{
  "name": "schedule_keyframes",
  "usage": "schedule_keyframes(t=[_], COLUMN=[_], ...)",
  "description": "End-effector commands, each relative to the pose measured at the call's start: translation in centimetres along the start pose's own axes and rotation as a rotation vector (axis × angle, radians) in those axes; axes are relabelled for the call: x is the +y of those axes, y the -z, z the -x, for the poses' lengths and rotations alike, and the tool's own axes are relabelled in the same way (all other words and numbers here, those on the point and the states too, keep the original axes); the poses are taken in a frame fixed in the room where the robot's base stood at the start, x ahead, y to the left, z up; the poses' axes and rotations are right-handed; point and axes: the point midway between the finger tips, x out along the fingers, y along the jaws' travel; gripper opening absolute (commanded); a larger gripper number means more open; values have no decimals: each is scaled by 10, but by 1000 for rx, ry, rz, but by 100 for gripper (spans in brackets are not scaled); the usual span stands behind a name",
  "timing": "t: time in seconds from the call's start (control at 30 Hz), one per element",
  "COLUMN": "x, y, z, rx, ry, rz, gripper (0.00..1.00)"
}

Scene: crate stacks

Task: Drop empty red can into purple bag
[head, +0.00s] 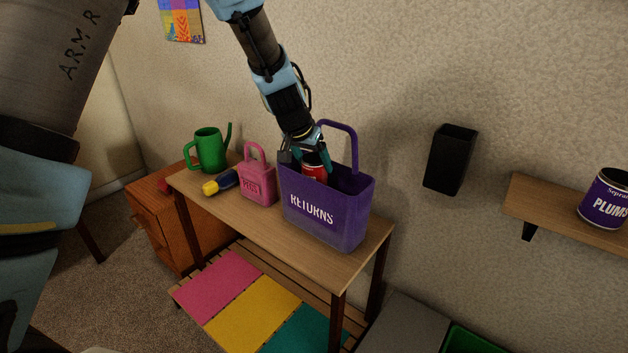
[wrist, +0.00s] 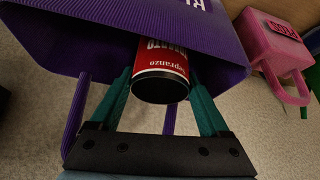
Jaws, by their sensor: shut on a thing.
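The purple bag (head: 326,215), marked RETURNS, stands upright on the wooden side table, its handle raised. My gripper (head: 316,168) is at the bag's open top, shut on the red can (head: 314,173). The can's lower part is hidden behind the bag's front wall in the head view. In the wrist view, my gripper (wrist: 165,95) has its teal fingers on both sides of the red can (wrist: 163,64), whose dark end faces the camera. The purple bag's wall (wrist: 110,35) lies beyond the can there.
A pink PEGS bag (head: 258,185) stands just left of the purple bag, and shows in the wrist view (wrist: 275,45). A black wall holder (head: 450,160) and a shelf with a PLUMS can (head: 606,200) are right.

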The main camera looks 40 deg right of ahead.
Motion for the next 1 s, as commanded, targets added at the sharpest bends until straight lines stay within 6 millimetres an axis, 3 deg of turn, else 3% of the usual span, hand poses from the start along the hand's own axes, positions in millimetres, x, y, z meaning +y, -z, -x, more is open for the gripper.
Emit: schedule_keyframes(t=[0.5,1.0], x=[-2,-2], y=[-25,-29], z=[-46,-54], rx=[-1,1], ry=[-1,-1], rz=[0,-1], gripper=[17,17])
